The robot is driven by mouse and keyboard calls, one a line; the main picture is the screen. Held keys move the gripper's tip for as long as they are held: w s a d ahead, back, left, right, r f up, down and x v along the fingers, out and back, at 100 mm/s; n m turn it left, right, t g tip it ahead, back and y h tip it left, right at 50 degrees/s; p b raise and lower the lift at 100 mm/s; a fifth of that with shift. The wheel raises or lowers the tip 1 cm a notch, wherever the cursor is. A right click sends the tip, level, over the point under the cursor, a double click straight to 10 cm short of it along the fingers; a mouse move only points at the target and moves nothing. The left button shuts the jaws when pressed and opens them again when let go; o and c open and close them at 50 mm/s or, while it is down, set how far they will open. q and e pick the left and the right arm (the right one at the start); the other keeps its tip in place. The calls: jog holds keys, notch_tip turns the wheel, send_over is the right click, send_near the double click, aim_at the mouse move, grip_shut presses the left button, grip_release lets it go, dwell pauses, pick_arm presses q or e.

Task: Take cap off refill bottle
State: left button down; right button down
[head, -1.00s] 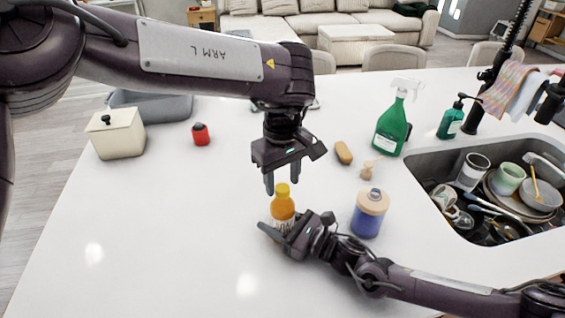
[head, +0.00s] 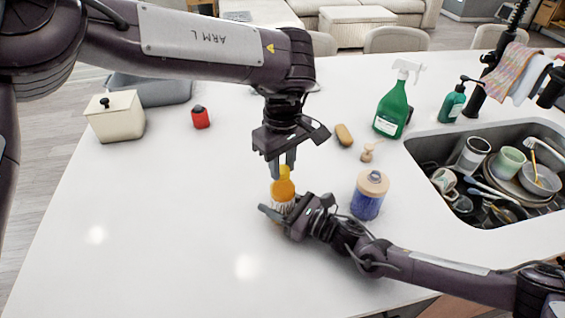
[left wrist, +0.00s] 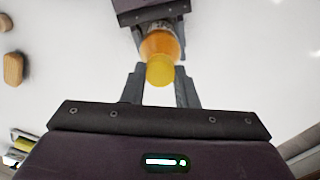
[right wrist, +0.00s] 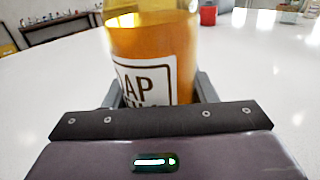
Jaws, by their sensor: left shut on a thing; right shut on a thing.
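The refill bottle (head: 283,193) stands upright on the white counter, with amber liquid and a white label that shows large in the right wrist view (right wrist: 150,45). Its yellow cap (head: 284,171) is on top of the bottle. My left gripper (head: 282,164) points straight down from above and is shut on the cap; the left wrist view shows the cap (left wrist: 160,71) between its fingers. My right gripper (head: 277,211) comes in low from the right and is shut around the bottle's body, which hides part of its label.
A blue jar with a wooden lid (head: 369,197) stands right of the bottle, near my right arm. The sink (head: 440,152) holds dishes at right. The left counter is mostly clear.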

pick_arm(q)
jog(key=n, duration=0.7)
jog(key=shift+n, duration=0.3)
jog(key=n, duration=0.4)
jog(key=shift+n, duration=0.4)
jog(key=n, duration=0.2)
jog(key=shift+n, duration=0.4)
jog(key=n, duration=1.4)
jog(key=shift+r, duration=0.1)
jog(key=n, duration=0.6)
jog(key=shift+w, duration=0.1)
jog(key=n, duration=0.6)
jog(key=shift+n, duration=0.4)
jog(key=n, duration=1)
jog(key=shift+r+n, duration=0.1)
jog(key=shift+n, duration=0.3)
jog(key=shift+r, duration=0.2)
jog(key=shift+r, duration=0.9)
